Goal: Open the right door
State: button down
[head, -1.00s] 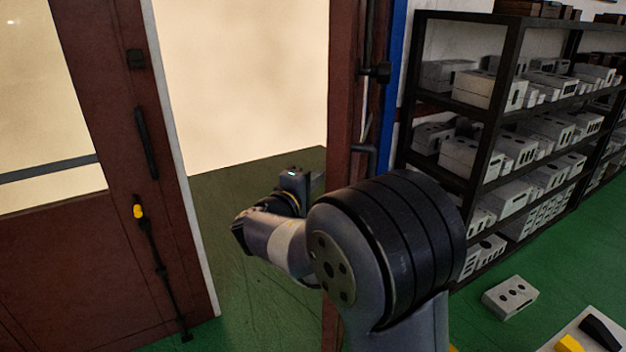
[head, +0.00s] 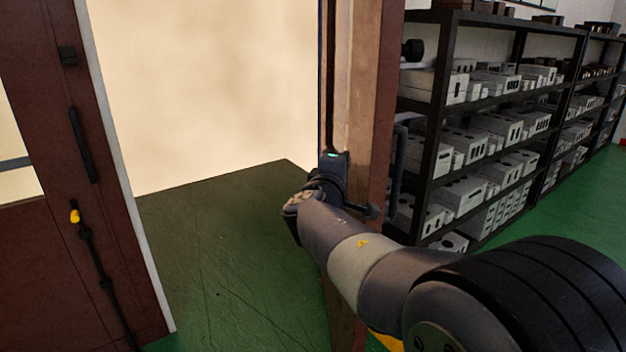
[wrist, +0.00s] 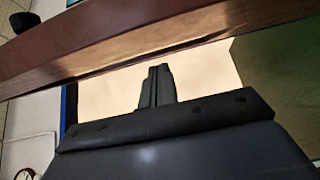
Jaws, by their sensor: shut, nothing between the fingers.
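The right door (head: 365,85) is a brown panel standing open, seen nearly edge-on in the head view. A dark bar handle (head: 397,160) shows on its right side, with a dark knob (head: 412,50) higher up. In the wrist view the door's brown edge (wrist: 150,40) crosses the upper part of the picture. My gripper (wrist: 155,72) is shut and empty, its fingers pointing towards that edge; I cannot tell whether they touch it. In the head view my wrist (head: 325,180) is beside the door's left side, and the fingertips are hard to make out.
The left door (head: 30,250), brown with a dark handle (head: 84,145) and a yellow catch (head: 74,216), stands at the left. The doorway between shows dark green floor (head: 220,250). Black shelving (head: 440,120) with grey moulds stands at the right.

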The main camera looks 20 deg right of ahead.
jog(key=s+d+b, duration=0.2)
jog(key=d+b, duration=0.1)
jog(key=d, duration=0.5)
jog(key=s+d+b, duration=0.2)
jog(key=d+b, duration=0.1)
jog(key=d, duration=0.6)
jog(key=shift+s+b, duration=0.3)
jog(key=shift+b, duration=0.1)
jog(key=shift+d, duration=0.1)
